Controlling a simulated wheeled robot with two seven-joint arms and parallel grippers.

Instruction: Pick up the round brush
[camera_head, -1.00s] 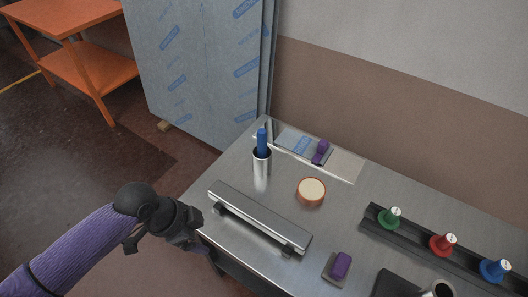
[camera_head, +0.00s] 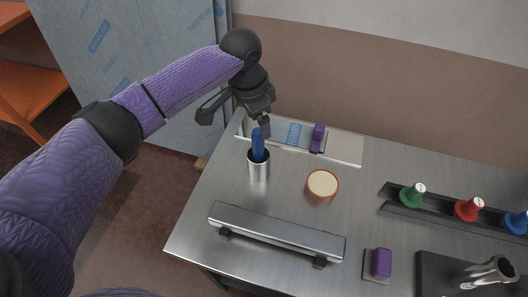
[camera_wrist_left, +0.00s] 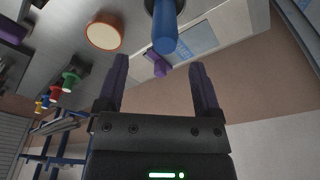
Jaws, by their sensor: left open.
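The round brush, as I take it, is the blue-handled tool (camera_head: 258,146) standing in a metal cup (camera_head: 259,170). Its lower end is hidden in the cup. My left gripper (camera_head: 265,128) is just above and behind the handle's top in the head view. In the left wrist view, the jaws (camera_wrist_left: 157,66) are open and empty. The blue handle (camera_wrist_left: 165,32) shows there beyond the fingertips, roughly in line with the gap, with its end toward me. I cannot tell the exact distance between them. My right gripper is not in view.
A round tan-topped, orange-rimmed thing (camera_head: 322,184) lies right of the cup. A long metal bar (camera_head: 275,231) lies in front. Purple-handled tools (camera_head: 317,137) (camera_head: 381,262) lie behind and at front right. Green, red and blue knobs stand in a dark rack (camera_head: 442,207). A wall is behind.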

